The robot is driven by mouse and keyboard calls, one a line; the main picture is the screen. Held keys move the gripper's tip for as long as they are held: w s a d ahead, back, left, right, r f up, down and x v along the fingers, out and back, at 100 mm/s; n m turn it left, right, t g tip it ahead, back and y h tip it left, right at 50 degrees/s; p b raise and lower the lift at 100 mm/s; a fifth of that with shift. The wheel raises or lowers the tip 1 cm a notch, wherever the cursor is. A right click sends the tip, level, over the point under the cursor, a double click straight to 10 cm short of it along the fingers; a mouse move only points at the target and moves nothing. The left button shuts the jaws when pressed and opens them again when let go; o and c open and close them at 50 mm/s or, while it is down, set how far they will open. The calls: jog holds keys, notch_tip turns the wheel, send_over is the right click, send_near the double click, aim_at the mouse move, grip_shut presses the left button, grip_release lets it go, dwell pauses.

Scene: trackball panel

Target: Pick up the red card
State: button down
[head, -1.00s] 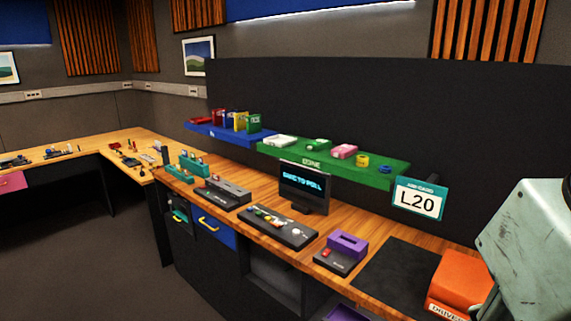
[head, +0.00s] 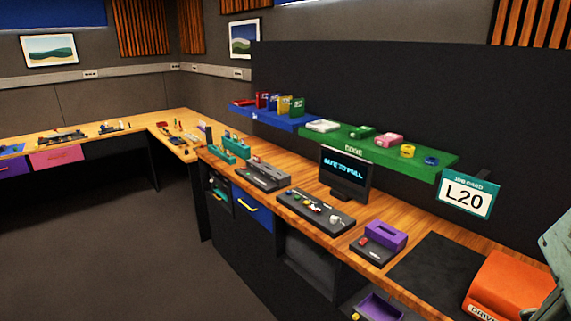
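No red card can be made out for certain. On the blue shelf (head: 272,122), a flat red item (head: 243,104) lies at the left end, and a red upright item (head: 262,99) stands beside blue and yellow ones. A small red patch (head: 365,242) shows on the black device with the purple block (head: 385,234). All are too small to tell as a card. My gripper is out of view; only a pale green part of my arm shows at the right edge.
The wooden bench (head: 325,210) carries a monitor (head: 345,174) reading "SAFE TO PULL", a black trackball panel (head: 315,208), a dark mat (head: 440,267) and an orange box (head: 510,286). A green shelf (head: 425,167) hangs above. Open floor (head: 110,240) lies left.

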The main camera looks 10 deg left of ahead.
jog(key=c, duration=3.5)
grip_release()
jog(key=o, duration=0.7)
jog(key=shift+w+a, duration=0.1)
